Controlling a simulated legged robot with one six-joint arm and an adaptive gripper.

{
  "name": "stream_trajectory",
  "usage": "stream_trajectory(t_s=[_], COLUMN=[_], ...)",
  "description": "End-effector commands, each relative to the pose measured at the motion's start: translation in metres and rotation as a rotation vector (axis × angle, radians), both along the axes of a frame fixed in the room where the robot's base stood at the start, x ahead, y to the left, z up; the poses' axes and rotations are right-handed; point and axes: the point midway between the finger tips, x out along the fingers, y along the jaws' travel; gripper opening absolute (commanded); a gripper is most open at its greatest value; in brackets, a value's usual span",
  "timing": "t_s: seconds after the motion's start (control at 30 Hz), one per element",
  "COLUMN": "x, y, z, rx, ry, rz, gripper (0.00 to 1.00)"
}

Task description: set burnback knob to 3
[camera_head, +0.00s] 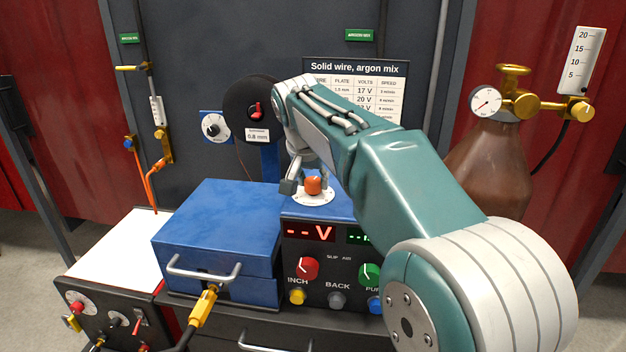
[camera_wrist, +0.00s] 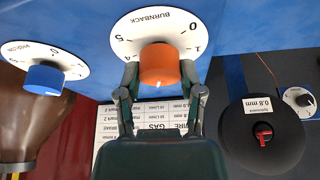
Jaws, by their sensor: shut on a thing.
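The burnback knob (camera_wrist: 158,66) is orange and sits on a white round dial (camera_wrist: 128,30) labelled BURNBACK, upside down in the wrist view. The numbers 0, 1, 4 and 5 show; those between 1 and 4 are hidden behind the knob and my gripper. A small pale mark shows low on the knob, but I cannot read its setting. My gripper (camera_wrist: 159,80) has one finger on each side of the knob and is shut on it. In the head view the orange knob (camera_head: 313,185) stands on top of the blue machine, with my gripper (camera_head: 300,184) at it.
A blue knob (camera_wrist: 44,79) on another white dial is beside it in the wrist view. A blue box (camera_head: 215,228) stands left of the machine. A wire spool (camera_head: 250,105) and a gas cylinder (camera_head: 485,165) are behind. My arm hides part of the machine's right side.

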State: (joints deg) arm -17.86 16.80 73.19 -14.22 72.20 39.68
Motion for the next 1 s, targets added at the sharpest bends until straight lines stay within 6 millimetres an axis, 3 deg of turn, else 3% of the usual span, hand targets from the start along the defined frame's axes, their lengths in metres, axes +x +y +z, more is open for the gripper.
stream_trajectory(t_s=[0.3,0.77,0.8,0.87,1.0], x=[-0.0007,-0.0009,-0.0009,-0.0008,-0.0004], y=[0.0021,0.0022,0.0022,0.0022,0.0015], z=[-0.0043,-0.0049,-0.0049,-0.0045,-0.0030], rx=[0.000,0.000,0.001,0.001,0.000], ry=[0.012,0.014,0.013,0.012,0.008], rz=[-0.101,-0.117,-0.116,-0.116,-0.116], gripper=[0.02,0.02,0.54,0.81,0.84])
